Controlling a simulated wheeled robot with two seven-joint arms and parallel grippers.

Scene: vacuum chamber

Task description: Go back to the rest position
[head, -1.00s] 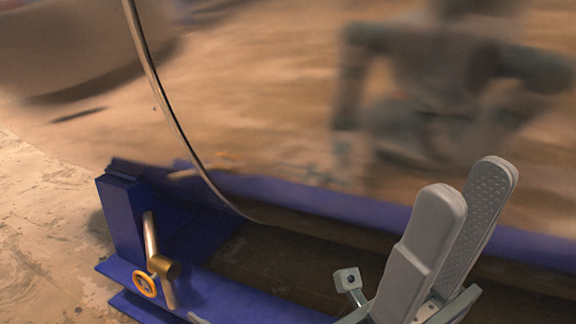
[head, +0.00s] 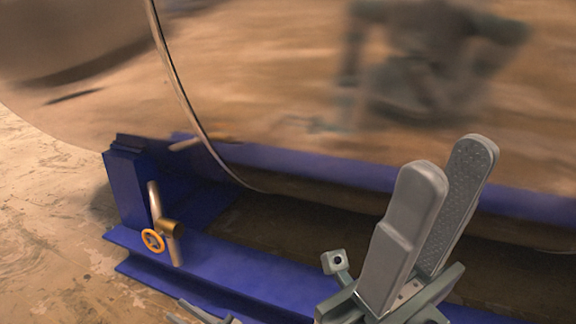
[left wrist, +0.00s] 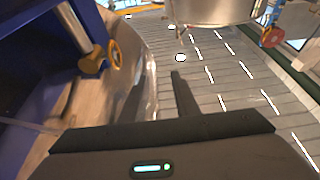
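My right gripper (head: 445,155) is in the lower right of the head view. Its two grey fingers point up and stand apart with nothing between them. The tips of my left gripper (head: 205,314) just show at the bottom edge of the head view. In the left wrist view my left gripper (left wrist: 122,40) has its two dark fingers apart, with no object visible between them. Both grippers are in front of the large shiny chamber (head: 270,75), which mirrors a blurred robot shape.
A blue support frame (head: 125,195) runs under the chamber. A brass valve with an orange handwheel (head: 153,240) stands on it at left; the wheel also shows in the left wrist view (left wrist: 114,54). Worn floor (head: 45,220) lies clear at far left.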

